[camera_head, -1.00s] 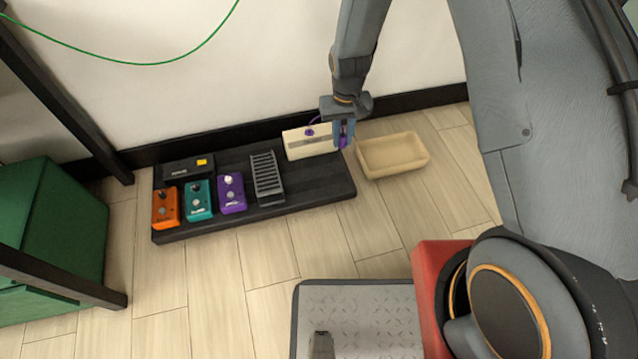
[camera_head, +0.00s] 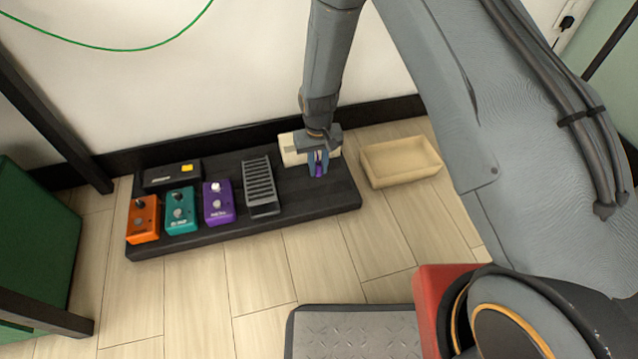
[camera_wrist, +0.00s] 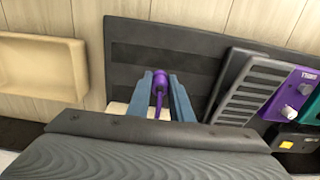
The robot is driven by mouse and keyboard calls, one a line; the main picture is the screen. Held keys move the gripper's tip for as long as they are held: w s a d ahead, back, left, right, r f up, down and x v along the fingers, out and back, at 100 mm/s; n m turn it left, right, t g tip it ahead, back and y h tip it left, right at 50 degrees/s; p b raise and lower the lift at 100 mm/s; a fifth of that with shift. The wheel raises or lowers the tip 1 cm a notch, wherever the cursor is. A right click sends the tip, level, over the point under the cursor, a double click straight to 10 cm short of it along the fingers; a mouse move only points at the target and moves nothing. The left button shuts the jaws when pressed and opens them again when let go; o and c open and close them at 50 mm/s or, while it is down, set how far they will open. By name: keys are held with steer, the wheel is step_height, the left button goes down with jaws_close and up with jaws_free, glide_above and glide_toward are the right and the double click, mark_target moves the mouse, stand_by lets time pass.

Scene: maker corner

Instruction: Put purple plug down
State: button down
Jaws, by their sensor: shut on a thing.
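The purple plug (camera_wrist: 160,84) sits between the two blue-grey fingers of my gripper (camera_wrist: 163,92), with its thin tail running back toward the palm. In the head view my gripper (camera_head: 318,166) is shut on the plug, of which a little purple (camera_head: 319,173) shows between the fingertips. The gripper is over the right end of the black pedalboard (camera_head: 330,196), just in front of the cream box (camera_head: 291,150). I cannot tell whether the plug touches the board. The cream box is partly hidden behind the gripper.
A beige tray (camera_head: 400,180) lies on the floor right of the board. A black ribbed pedal (camera_head: 260,187), a purple pedal (camera_head: 218,204), a teal pedal (camera_head: 180,211) and an orange pedal (camera_head: 143,220) stand left. The board's right end has bare room.

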steer(key=b, duration=0.3)
glide_above(318, 189)
step_height(318, 189, down, 7)
steer(key=shift+r, duration=0.1)
steer(key=shift+f, duration=0.5)
steer(key=shift+f, duration=0.1)
steer(key=c, duration=1.6)
jaws_free()
